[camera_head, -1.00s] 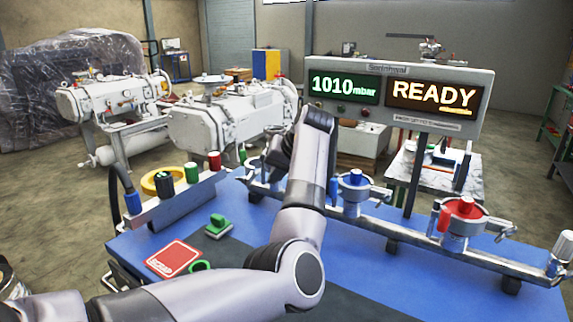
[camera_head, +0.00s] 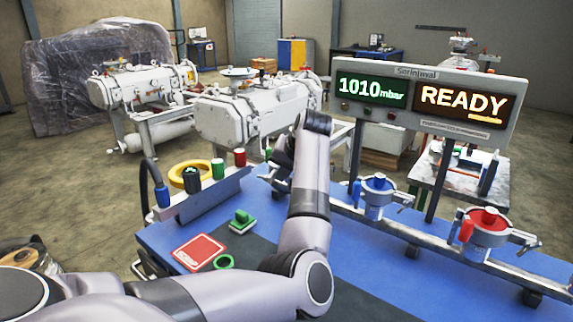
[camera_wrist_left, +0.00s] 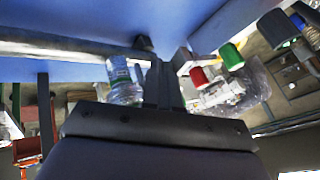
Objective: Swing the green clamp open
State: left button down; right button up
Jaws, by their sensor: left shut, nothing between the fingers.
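My left arm crosses the head view and hides most of the leftmost port on the metal rail. A small green piece (camera_head: 268,153), possibly part of the green clamp, shows just left of my dark left gripper (camera_head: 283,160). In the left wrist view my left gripper's fingers (camera_wrist_left: 162,84) are together and empty. A pale, green-tinted cylindrical fitting (camera_wrist_left: 122,80) is just left of them; I cannot tell whether they touch. The clamp's own position is not clear. My right gripper is not in view.
The rail carries a blue clamp port (camera_head: 376,190) and a red clamp port (camera_head: 486,230). A rack with coloured caps (camera_head: 200,195) stands at the left. A green block (camera_head: 242,221), a green ring (camera_head: 223,262) and a red sign (camera_head: 199,252) lie on the table. The display (camera_head: 430,100) stands behind.

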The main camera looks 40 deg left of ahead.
pick_arm(q)
jog(key=shift+s+a+m+p, duration=0.3)
jog(key=shift+m+p, duration=0.1)
jog(key=shift+p, duration=0.25)
jog(key=v, duration=0.7)
